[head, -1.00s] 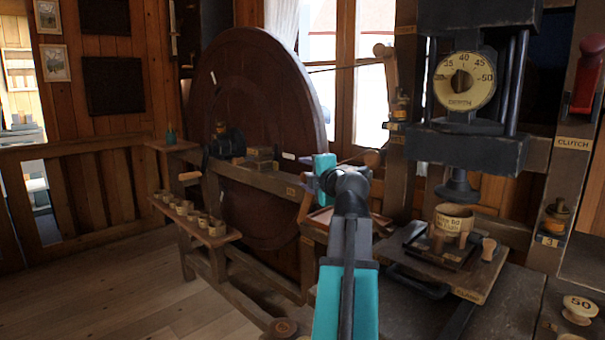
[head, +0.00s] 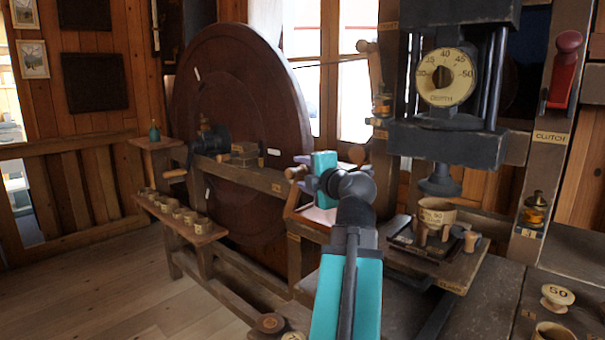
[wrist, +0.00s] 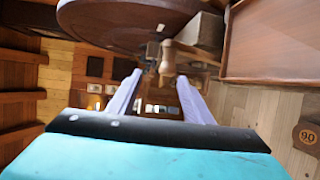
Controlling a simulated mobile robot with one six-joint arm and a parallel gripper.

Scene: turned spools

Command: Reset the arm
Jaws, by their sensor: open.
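My gripper (head: 304,171) is in the middle of the head view, at the end of my teal and black arm, raised in front of the big dark wheel (head: 240,110). In the wrist view its two lilac fingers (wrist: 158,88) are spread apart. A turned wooden knob (wrist: 167,62) shows in the gap between the fingertips. I cannot tell whether it lies between them or beyond them. Nothing is visibly gripped.
A press with a round dial (head: 446,76) stands at right, over a cup (head: 436,213) on a small platform. A red lever (head: 565,65) is at far right. Several small cups line a low bench (head: 198,236) at left. The plank floor (head: 110,295) there is clear.

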